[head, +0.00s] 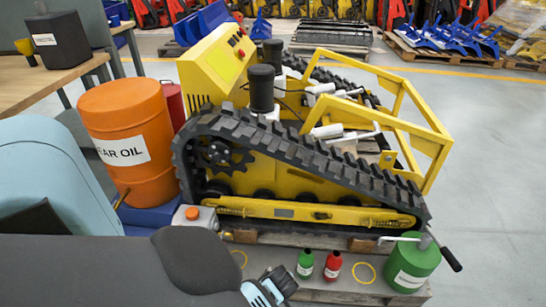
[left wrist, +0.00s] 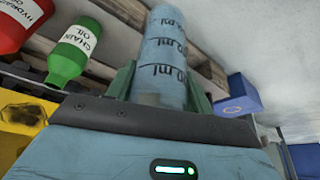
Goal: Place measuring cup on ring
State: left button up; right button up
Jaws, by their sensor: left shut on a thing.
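A pale blue measuring cup (left wrist: 167,50) with dark ml markings stands out from between the two fingers of my left gripper (left wrist: 160,92), which is shut on it. In the head view my left gripper (head: 262,290) is at the bottom edge, left of the small bottles; how the cup sits there is hard to make out. My right gripper is out of view.
A green can (head: 412,264) stands at right. The yellow tracked carrier (head: 300,185) rises behind. An orange oil drum (head: 128,140) is at left.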

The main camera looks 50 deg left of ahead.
pick_arm(q)
jog(key=shift+s+d, duration=0.15)
jog(key=shift+d, duration=0.25)
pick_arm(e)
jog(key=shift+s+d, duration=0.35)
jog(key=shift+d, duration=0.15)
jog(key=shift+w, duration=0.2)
